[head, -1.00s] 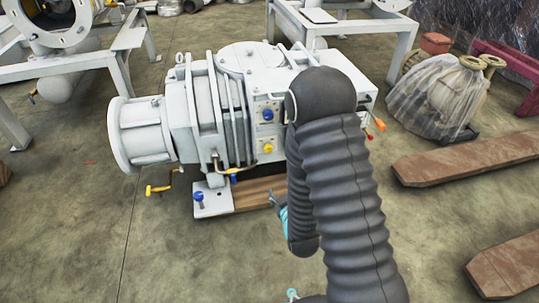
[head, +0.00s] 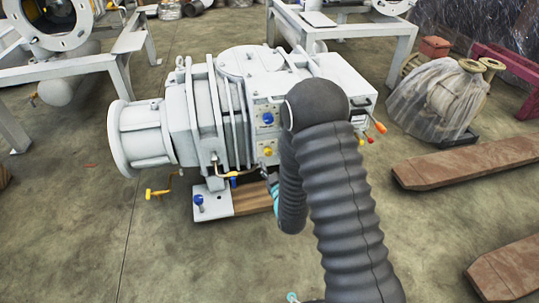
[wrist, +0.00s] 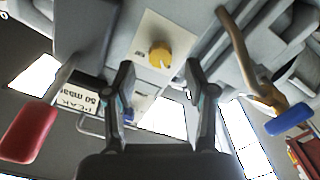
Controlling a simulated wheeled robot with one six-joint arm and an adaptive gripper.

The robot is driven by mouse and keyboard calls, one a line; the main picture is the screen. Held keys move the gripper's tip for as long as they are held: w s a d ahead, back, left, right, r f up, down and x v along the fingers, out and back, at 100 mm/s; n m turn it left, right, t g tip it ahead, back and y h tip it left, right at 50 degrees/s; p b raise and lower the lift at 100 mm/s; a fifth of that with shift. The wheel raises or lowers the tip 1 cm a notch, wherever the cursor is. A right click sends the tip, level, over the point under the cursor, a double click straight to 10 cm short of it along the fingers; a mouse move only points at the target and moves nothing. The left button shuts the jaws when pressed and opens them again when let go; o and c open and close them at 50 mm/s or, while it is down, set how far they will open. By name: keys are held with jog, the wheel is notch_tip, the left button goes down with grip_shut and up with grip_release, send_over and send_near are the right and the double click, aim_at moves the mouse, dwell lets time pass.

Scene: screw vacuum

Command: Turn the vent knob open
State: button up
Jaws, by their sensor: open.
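A round yellow knob (head: 267,152) sits on a pale plate on the front of the grey vacuum pump (head: 205,110). A blue knob (head: 267,118) sits above it; no readable label shows which is the vent. In the wrist view the yellow knob (wrist: 159,55) shows beyond and between the fingertips. My gripper (wrist: 159,72) is open and empty, its two fingers apart and not visibly touching the knob. In the head view my gripper (head: 265,170) is small, just below the yellow knob, and partly hidden by my arm.
A bent pipe (head: 232,173) with a blue handle (wrist: 290,120) is to the right of my gripper in the wrist view; a red handle (wrist: 28,132) is to the left. A wooden block (head: 250,198) lies under the pump. The floor in front is clear.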

aim_at(269, 154)
jog(key=shift+x, duration=2.05)
grip_shut()
